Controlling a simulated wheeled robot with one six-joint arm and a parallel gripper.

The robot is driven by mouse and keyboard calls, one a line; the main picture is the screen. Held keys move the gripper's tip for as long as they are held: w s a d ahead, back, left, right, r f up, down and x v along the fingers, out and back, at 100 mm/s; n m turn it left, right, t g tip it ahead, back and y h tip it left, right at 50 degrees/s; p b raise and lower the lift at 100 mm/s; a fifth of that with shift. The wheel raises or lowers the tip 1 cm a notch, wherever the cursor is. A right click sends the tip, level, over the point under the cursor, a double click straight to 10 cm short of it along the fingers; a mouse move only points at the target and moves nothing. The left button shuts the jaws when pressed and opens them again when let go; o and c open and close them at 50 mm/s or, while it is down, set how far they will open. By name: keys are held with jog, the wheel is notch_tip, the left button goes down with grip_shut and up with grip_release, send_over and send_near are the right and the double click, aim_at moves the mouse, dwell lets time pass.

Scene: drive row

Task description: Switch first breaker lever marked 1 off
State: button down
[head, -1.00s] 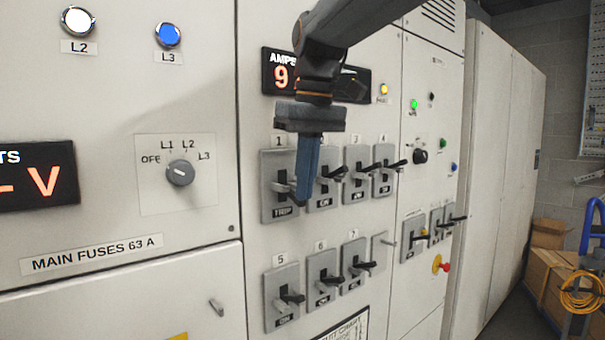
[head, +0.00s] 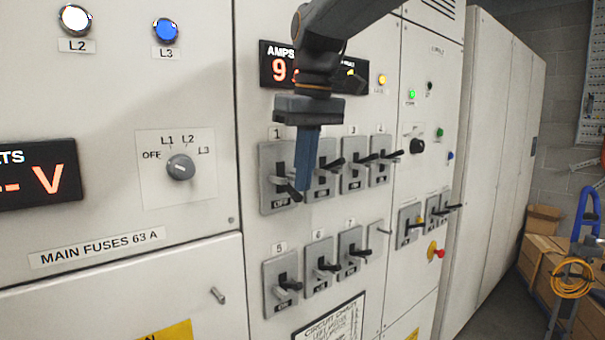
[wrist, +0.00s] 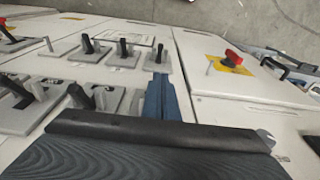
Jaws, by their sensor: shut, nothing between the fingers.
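Breaker 1 (head: 268,163) is a grey plate under the label "1" at the left end of the upper row. Its black lever (head: 290,190) points down and outward, and the window below it reads OFF. My gripper (head: 305,180) is shut and empty, pointing down. Its blue fingers are in front of the right part of breaker 1, with their tips close to the lever's end; I cannot tell if they touch. They hide the label "2" and part of breaker 2. In the wrist view my blue fingers (wrist: 160,98) show beside several grey breaker plates and black levers.
Breakers 2 (head: 322,190), 3 (head: 352,180) and 4 (head: 380,170) stand close to the right, levers sticking out. Breaker 5 (head: 272,270) heads the lower row. The amps display (head: 280,70) is partly behind my arm. A selector knob (head: 180,167) is left.

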jog(key=s+d+r+p, duration=0.1)
jog(key=s+d+r, duration=0.1)
jog(key=r, duration=0.4)
jog(key=s+d+r, duration=0.1)
jog(key=s+r, duration=0.2)
jog(key=r, duration=0.3)
jog(key=w+d+f+m, duration=0.1)
jog(key=d+f+m, duration=0.15)
jog(key=f, duration=0.85)
jog(key=w+d+f+m, duration=0.1)
jog(key=d+f, duration=0.2)
jog(key=f, duration=0.8)
jog(key=s+d+f+m, duration=0.1)
jog(key=s+d+f, duration=0.1)
jog(key=s+f, duration=0.2)
jog(key=s+d+f+m, duration=0.1)
jog(key=s+f, duration=0.3)
jog(key=f, duration=0.7)
jog(key=s+d+f+m+h, duration=0.1)
jog(key=s+d+f, duration=0.1)
jog(key=s+f, duration=0.3)
notch_tip(320, 180, down, 3)
jog(key=shift+d+f, duration=0.1)
jog(key=shift+d, duration=0.25)
jog(key=shift+a, duration=0.1)
